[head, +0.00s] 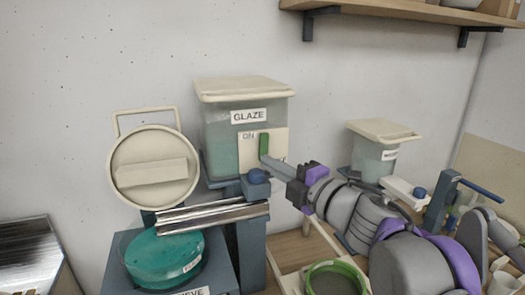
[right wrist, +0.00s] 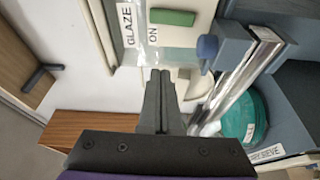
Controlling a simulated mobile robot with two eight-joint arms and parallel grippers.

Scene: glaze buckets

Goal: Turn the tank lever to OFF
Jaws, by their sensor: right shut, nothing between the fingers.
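The glaze tank (head: 221,147) stands at the back middle, labelled GLAZE, with a cream lever plate (head: 248,154) on its front. The green lever (head: 264,144) stands upright on the plate, beside the ON marking. In the right wrist view the lever (right wrist: 172,17) lies across the top of the picture, near ON. My right gripper (head: 268,160) is shut and empty, its fingertips just below the lever and in front of the plate. In the right wrist view the fingertips (right wrist: 160,73) appear apart from the green part; contact with the plate cannot be told. The other marking is mostly hidden.
A blue knob (head: 257,176) and a shiny metal chute (head: 212,215) sit below the tank, above a green sieve (head: 164,255). A round cream lid (head: 154,168) stands left. A smaller tank (head: 374,160) stands behind my right arm. A green-rimmed bucket (head: 335,278) is below.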

